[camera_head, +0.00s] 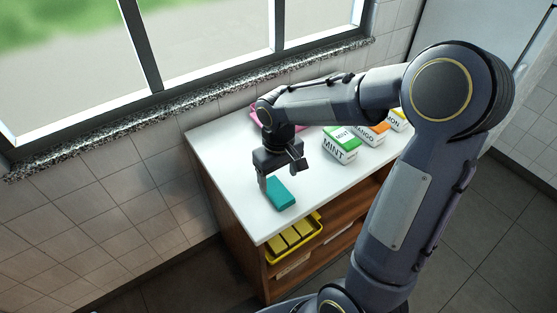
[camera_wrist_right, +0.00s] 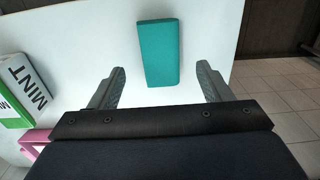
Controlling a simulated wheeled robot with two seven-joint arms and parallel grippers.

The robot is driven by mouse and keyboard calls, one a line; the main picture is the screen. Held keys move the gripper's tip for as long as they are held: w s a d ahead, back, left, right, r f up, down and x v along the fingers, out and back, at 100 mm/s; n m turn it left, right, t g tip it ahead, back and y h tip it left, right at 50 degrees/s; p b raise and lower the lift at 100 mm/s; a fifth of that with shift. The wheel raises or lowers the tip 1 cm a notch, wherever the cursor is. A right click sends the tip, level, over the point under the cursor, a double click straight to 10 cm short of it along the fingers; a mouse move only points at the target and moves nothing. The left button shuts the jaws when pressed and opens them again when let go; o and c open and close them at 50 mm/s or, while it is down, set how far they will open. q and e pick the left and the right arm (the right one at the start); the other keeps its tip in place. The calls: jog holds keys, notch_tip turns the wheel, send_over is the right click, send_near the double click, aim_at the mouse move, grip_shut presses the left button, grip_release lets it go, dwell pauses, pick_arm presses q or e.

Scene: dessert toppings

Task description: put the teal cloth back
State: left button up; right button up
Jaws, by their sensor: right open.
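The teal cloth (camera_head: 280,194) is a folded block lying on the white counter top near its left end. It also shows in the right wrist view (camera_wrist_right: 159,52), ahead of the fingers and between their lines. My right gripper (camera_head: 276,178) is just above and beside the cloth, pointing down. In the right wrist view my right gripper (camera_wrist_right: 161,78) has its fingers wide apart with nothing between the tips but bare counter and the cloth's near end. My left gripper is not in view.
MINT (camera_head: 340,145), mango (camera_head: 372,133) and lemon (camera_head: 398,120) boxes stand on the white counter (camera_head: 222,150). A pink item (camera_head: 262,114) is partly hidden behind my arm. A yellow bin (camera_head: 293,238) with yellow blocks sits on the shelf below. A window wall borders the back.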

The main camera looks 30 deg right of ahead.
aim_at(278, 191)
jog(key=s+r+t+y, duration=0.2)
jog(key=s+r, duration=0.5)
jog(key=r, duration=0.2)
jog(key=s+a+f+m+t+y, duration=0.1)
jog(key=s+a+m+t, duration=0.1)
jog(key=s, duration=0.7)
jog(key=shift+s+a+m+t+y, duration=0.35)
jog(key=shift+a+t, duration=0.45)
jog(key=shift+a, duration=0.3)
